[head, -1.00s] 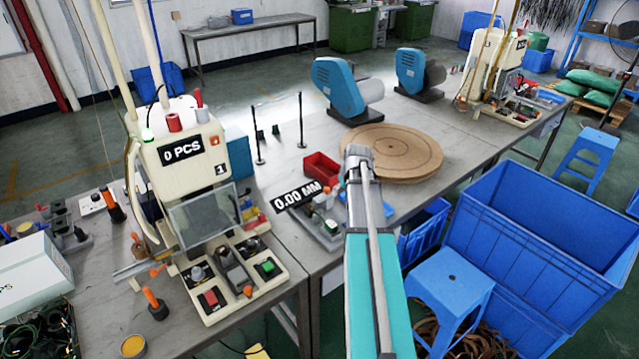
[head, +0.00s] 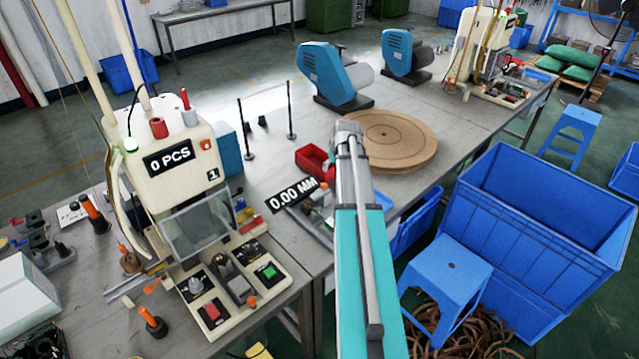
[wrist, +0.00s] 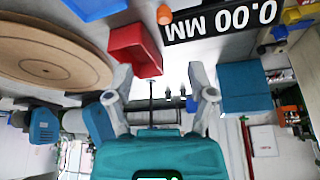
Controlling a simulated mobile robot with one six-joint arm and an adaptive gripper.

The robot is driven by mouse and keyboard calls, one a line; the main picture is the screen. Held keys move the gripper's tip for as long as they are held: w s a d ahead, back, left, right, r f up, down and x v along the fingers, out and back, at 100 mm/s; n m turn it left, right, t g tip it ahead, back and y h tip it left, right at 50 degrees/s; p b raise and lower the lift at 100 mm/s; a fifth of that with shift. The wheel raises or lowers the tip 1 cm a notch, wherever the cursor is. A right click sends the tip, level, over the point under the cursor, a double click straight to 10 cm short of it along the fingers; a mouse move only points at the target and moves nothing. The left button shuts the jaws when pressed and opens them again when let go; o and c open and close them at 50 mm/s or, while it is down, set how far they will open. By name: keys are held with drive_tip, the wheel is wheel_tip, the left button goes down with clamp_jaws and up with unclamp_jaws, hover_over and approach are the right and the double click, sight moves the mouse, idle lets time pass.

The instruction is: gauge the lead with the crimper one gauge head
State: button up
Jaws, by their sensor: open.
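Crimper one (head: 165,185) is the cream machine at left in the head view, with a "0 PCS" display and a "1" label. The gauge readout (head: 292,195) reads 0.00 MM and stands just right of it; it also shows upside down in the wrist view (wrist: 222,20). The gauge body below the readout is partly hidden by my arm. My gripper (wrist: 160,85) is open, with nothing between its fingers in the wrist view. In the head view my gripper (head: 349,130) is above the bench, beyond the readout. I cannot make out a lead.
A red bin (head: 312,158) and a round wooden disc (head: 400,140) lie near my gripper. A thin black stand (head: 268,120) and blue motor units (head: 325,72) are farther back. Blue crates (head: 545,215) and a blue stool (head: 450,270) stand at right.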

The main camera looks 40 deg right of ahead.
sight(324, 184)
drive_tip(key=shift+w+a+f, duration=0.15)
drive_tip(key=shift+w+a, duration=0.05)
drive_tip(key=b+x, duration=1.2)
drive_tip(key=x, duration=0.1)
drive_tip(key=shift+w+a+f+b, duration=0.1)
drive_tip(key=shift+w+f+b, duration=0.05)
drive_tip(key=shift+f+b, duration=0.2)
idle(0.6)
drive_tip(key=shift+r, duration=0.1)
clamp_jaws()
